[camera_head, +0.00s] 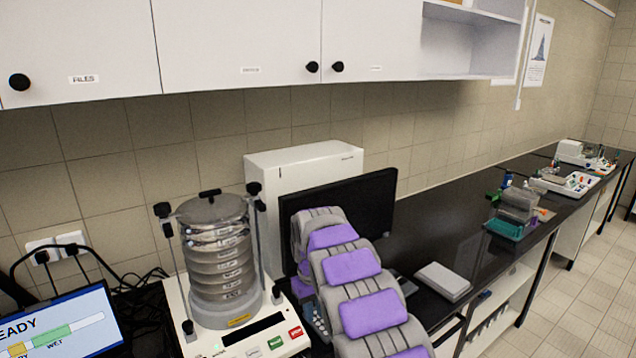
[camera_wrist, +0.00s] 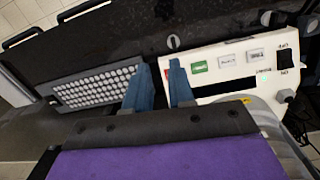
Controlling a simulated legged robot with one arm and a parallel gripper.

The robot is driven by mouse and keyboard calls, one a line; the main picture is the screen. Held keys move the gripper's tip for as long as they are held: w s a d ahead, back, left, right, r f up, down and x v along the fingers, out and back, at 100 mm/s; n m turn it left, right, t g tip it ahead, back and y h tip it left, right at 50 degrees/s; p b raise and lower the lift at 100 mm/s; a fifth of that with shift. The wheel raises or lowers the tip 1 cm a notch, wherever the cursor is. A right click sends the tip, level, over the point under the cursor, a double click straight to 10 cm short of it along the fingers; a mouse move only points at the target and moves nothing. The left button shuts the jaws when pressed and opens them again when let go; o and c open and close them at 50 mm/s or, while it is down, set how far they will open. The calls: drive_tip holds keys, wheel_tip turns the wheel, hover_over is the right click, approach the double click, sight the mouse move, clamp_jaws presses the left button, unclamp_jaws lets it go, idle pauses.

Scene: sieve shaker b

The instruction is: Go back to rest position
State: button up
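The sieve shaker (camera_head: 219,262) stands on the black counter at the left of the head view, with a stack of metal sieves (camera_head: 218,258) clamped between its rods under a lid. Its front panel has a dark display and several buttons. In the wrist view its white panel (camera_wrist: 232,62) lies just beyond my gripper (camera_wrist: 158,80), whose two blue fingers stand apart with nothing seen between them. In the head view my grey and purple arm reaches toward the shaker's right side, and its gripper end is hidden there.
A keyboard (camera_wrist: 97,87) lies left of my fingers in the wrist view. A black monitor (camera_head: 378,205) and a white box (camera_head: 300,165) stand behind my arm. A screen (camera_head: 60,325) is at lower left. Cabinets (camera_head: 240,45) hang above. The black counter (camera_head: 440,235) has free room to the right.

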drive_tip(key=s+d+r+m+b, duration=0.1)
drive_tip(key=s+d+r, duration=0.25)
drive_tip(key=s, duration=0.35)
drive_tip(key=s+d+r+m, duration=0.2)
drive_tip(key=s+d, duration=0.3)
drive_tip(key=s, duration=0.3)
drive_tip(key=s+d+r+m+b, duration=0.1)
drive_tip(key=s+d+r, duration=0.1)
drive_tip(key=s+d, duration=0.35)
drive_tip(key=s+f+m+b, duration=0.1)
drive_tip(key=s+f, duration=0.1)
drive_tip(key=s, duration=1.1)
drive_tip(key=s+d+f+g, duration=0.1)
drive_tip(key=s+f, duration=0.2)
drive_tip(key=s, duration=1.1)
drive_tip(key=shift+d+m+g+b, duration=0.3)
drive_tip(key=shift+m+b, duration=0.05)
drive_tip(key=shift+m, duration=0.05)
drive_tip(key=shift+a, duration=0.1)
